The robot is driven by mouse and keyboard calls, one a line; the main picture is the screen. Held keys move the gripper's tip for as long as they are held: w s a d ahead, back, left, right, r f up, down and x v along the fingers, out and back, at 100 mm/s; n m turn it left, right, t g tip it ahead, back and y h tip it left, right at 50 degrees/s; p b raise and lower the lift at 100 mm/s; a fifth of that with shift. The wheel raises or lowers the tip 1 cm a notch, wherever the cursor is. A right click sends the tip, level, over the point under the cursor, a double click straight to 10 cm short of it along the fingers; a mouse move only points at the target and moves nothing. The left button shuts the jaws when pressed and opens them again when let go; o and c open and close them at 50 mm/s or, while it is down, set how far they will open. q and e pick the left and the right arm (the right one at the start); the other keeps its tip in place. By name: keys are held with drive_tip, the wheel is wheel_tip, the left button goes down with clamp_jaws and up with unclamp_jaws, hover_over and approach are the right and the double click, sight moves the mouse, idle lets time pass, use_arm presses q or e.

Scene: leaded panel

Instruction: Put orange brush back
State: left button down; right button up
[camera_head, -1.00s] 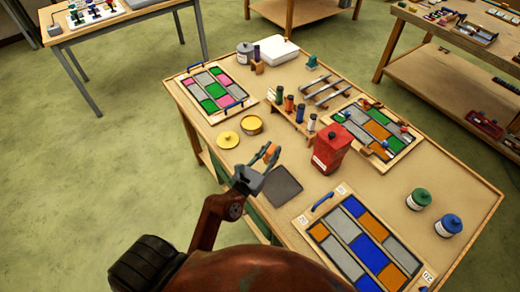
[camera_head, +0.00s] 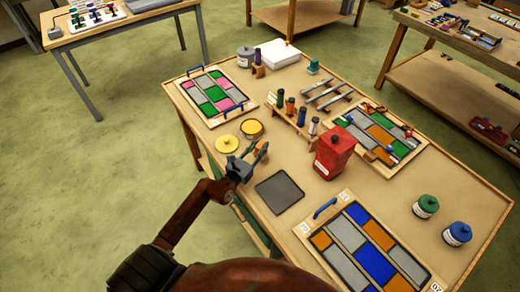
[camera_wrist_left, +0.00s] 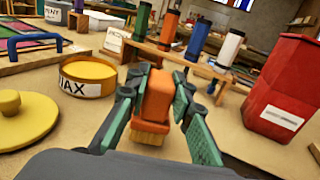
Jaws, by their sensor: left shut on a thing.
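The orange brush (camera_wrist_left: 156,98) is between the fingers of my left gripper (camera_wrist_left: 158,105) in the left wrist view, with a ribbed, yellower lower part. In the head view my left gripper (camera_head: 256,157) is over the table's near left edge, between the yellow lid and the dark square pad; little of the brush shows there. A wooden rack (camera_head: 284,124) behind it holds a row of upright green, orange-red, blue and white-topped handles; it also shows in the wrist view (camera_wrist_left: 119,44). The gripper is apart from the rack. My right gripper is not in view.
A yellow WAX tin (camera_head: 251,129) and a yellow lid (camera_head: 227,144) lie near the gripper. A red container (camera_head: 333,154) stands to its right. The dark pad (camera_head: 279,193) is bare. Coloured panels (camera_head: 370,243) and green and blue jars (camera_head: 457,234) stand further right.

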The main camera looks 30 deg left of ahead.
use_arm(q)
drive_tip(key=shift+f, duration=0.75)
drive_tip(key=shift+f, duration=0.25)
drive_tip(key=c, duration=1.7)
unclamp_jaws()
drive_tip(key=shift+r, duration=0.15)
drive_tip(key=shift+s+r, duration=0.1)
drive_tip(key=s, duration=1.1)
drive_tip(key=shift+s, duration=0.4)
